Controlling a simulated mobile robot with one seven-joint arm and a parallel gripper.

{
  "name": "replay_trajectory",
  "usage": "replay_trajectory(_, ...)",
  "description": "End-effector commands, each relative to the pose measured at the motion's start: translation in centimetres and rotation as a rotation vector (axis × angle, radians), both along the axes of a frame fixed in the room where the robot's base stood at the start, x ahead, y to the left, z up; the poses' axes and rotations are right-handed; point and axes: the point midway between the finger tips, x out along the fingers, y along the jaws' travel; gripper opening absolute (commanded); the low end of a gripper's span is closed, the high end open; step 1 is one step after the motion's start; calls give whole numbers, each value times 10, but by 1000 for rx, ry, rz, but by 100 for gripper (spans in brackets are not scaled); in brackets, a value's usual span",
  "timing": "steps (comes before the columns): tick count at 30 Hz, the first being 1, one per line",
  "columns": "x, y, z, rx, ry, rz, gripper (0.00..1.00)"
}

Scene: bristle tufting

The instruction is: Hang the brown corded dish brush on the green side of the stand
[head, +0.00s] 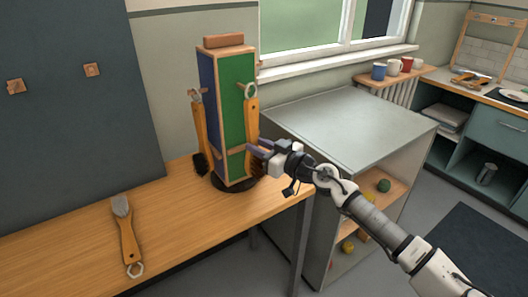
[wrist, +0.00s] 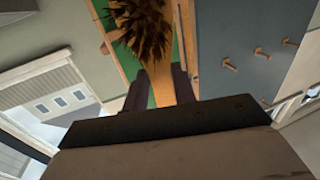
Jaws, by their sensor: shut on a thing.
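The stand (head: 224,42) is an upright wooden-edged box on a dark round base, with a blue side at left and a green side (head: 234,105) at right. The brown-bristled dish brush (head: 252,122) is upright against the green side, with its pale ring (head: 248,91) at the top and bristles low down. I cannot tell whether the ring is around a peg. My gripper (head: 258,151) is shut on its lower handle. In the wrist view, the brown bristles (wrist: 143,28) and handle show between my fingers (wrist: 160,90), with green behind.
Another brush (head: 199,130) with dark bristles hangs at the blue side. A grey-bristled brush (head: 127,235) lies on the wooden table (head: 70,240). A grey cabinet (head: 350,125) stands right of the table. A dark board with pegs (head: 92,70) is at left.

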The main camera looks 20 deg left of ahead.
Motion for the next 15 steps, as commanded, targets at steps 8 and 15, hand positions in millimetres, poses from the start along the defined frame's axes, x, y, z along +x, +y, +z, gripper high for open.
replay_trajectory(8, 12, 16, -3, 0, 0, -1, 3)
replay_trajectory(15, 17, 23, -5, 1, 1, 0, 3)
